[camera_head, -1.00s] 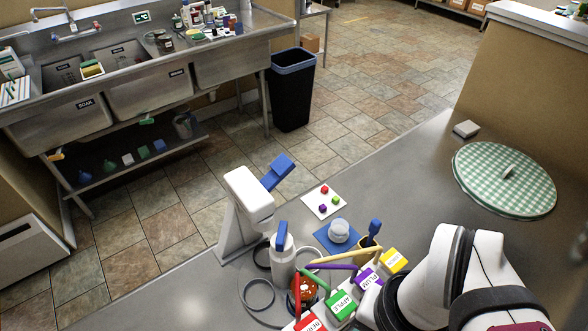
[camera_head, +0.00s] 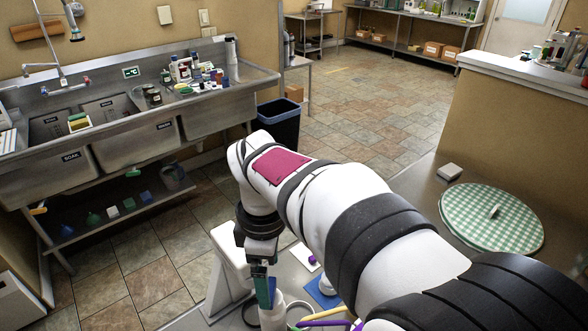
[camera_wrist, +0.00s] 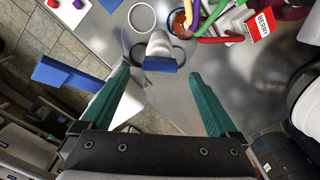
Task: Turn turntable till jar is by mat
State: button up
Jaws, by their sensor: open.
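My gripper (camera_head: 265,290) is open, its two green fingers spread in the wrist view (camera_wrist: 158,78). It is above a white bottle with a blue top (camera_wrist: 160,48), which appears between the fingers and apart from them. The bottle also shows in the head view (camera_head: 272,317). A blue mat (camera_head: 318,296) lies to the right, partly hidden by my arm, with a pale round object (camera_head: 327,286) on it. A reddish-brown jar (camera_wrist: 180,24) stands among coloured tubes. I cannot tell which object is the turntable; a green-checked disc (camera_head: 470,215) lies on the right.
A white stand (camera_head: 222,280) with a blue lever (camera_wrist: 68,76) is left of the bottle. A pale ring (camera_wrist: 142,18) and a red BERRY label (camera_wrist: 262,23) are near. A small grey block (camera_head: 450,172) sits behind the disc. Bare counter shows right of the bottle.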

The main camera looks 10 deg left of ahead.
aim_at(270, 285)
jog(key=shift+f, duration=1.8)
grip_shut()
